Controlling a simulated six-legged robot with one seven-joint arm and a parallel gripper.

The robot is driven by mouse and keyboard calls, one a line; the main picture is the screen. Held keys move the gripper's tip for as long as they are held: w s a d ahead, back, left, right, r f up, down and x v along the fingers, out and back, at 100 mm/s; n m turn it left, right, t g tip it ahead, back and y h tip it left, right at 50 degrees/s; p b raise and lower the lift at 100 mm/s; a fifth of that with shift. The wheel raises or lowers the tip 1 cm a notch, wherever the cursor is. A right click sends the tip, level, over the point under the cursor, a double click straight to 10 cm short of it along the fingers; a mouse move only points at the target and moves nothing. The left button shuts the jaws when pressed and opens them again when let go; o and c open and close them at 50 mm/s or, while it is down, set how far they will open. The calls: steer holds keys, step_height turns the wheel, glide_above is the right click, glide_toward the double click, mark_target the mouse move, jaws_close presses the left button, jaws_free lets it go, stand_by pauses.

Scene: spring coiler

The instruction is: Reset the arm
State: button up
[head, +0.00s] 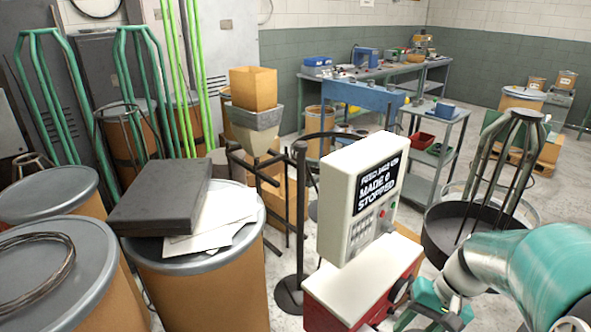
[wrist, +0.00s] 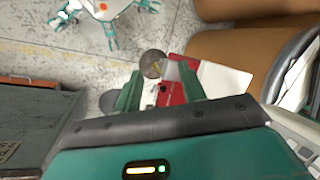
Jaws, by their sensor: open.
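My arm reaches in from the lower right of the head view, teal and pale. My gripper (wrist: 160,90) shows best in the wrist view, with its two green fingers spread apart and nothing visibly held between them. Beyond the fingers is the red and white spring coiler (wrist: 215,82), with a small grey round part beside it. In the head view the coiler (head: 365,285) stands at the lower middle, left of my gripper, under a white control box (head: 362,195). Its screen reads "MADE 0" and "STOPPED". The fingertips are partly cut off in the head view.
A black pan (head: 440,232) with upright bars stands behind my arm. A black post (head: 297,230) and a drum (head: 200,290) bearing a dark box (head: 160,195) and papers are left of the coiler. Open floor (head: 550,190) lies at the right.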

steer(key=s+a+r+n+t+h, duration=0.4)
steer(key=a+r+t, duration=0.1)
steer(key=a+r, duration=0.6)
steer(key=shift+a+r+t+h, duration=0.3)
steer(key=shift+r+t, duration=0.1)
steer(key=shift+r, duration=0.15)
steer(key=shift+s+d, duration=0.1)
stand_by(0.3)
